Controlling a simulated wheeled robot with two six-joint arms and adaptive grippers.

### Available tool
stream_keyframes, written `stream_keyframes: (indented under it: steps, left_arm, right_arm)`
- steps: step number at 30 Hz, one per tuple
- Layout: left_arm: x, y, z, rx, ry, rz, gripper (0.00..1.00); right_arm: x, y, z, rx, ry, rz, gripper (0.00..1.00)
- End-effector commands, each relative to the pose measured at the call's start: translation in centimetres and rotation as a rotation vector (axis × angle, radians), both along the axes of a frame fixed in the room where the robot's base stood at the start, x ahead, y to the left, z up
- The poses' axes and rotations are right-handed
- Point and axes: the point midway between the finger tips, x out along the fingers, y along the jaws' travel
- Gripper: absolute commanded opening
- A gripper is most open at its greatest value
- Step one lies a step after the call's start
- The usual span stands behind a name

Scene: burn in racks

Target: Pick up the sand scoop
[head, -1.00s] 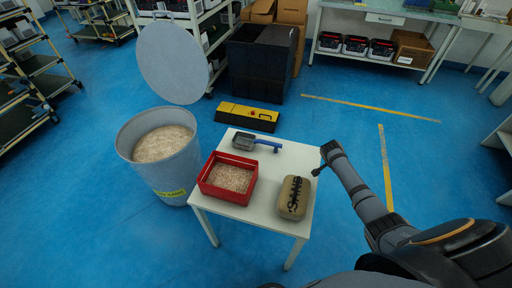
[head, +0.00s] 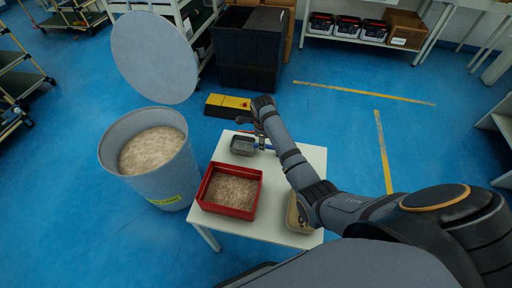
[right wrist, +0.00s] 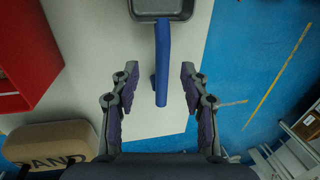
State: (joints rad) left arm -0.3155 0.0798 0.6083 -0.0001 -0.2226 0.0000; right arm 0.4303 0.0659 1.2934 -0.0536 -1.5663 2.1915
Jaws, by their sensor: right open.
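The sand scoop has a grey metal pan (head: 243,145) and a blue handle (right wrist: 163,62). It lies on the white table (head: 292,228) near its far edge, with the handle pointing right in the head view. My right gripper (right wrist: 157,82) is open, its two fingers on either side of the handle in the right wrist view, with gaps on both sides. In the head view my right arm reaches over the table and its gripper (head: 258,135) is above the handle, partly hiding it. Contact with the handle is not visible. My left gripper is not in view.
A red box of sand (head: 231,212) sits on the table. A sand bag (head: 297,214) lies at the right, partly behind my arm. A grey bin of sand (head: 168,182) with its lid raised stands left of the table. A yellow-black case (head: 229,103) lies beyond.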

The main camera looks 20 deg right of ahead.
Motion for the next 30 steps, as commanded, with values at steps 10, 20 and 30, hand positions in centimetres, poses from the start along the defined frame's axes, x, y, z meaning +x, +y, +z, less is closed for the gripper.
stream_keyframes:
  steps: [10, 20, 30]
  left_arm:
    - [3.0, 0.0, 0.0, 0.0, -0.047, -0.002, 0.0]
    - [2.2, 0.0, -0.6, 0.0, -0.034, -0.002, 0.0]
    - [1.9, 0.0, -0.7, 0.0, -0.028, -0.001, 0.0]
  right_arm:
    - [0.3, -0.7, -2.7, -0.001, 0.001, 0.0, 0.46]
    - [0.9, -1.3, -6.1, -0.001, -0.002, 0.001, 0.46]
    - [0.9, -1.3, -6.1, -0.001, -0.001, 0.001, 0.2]
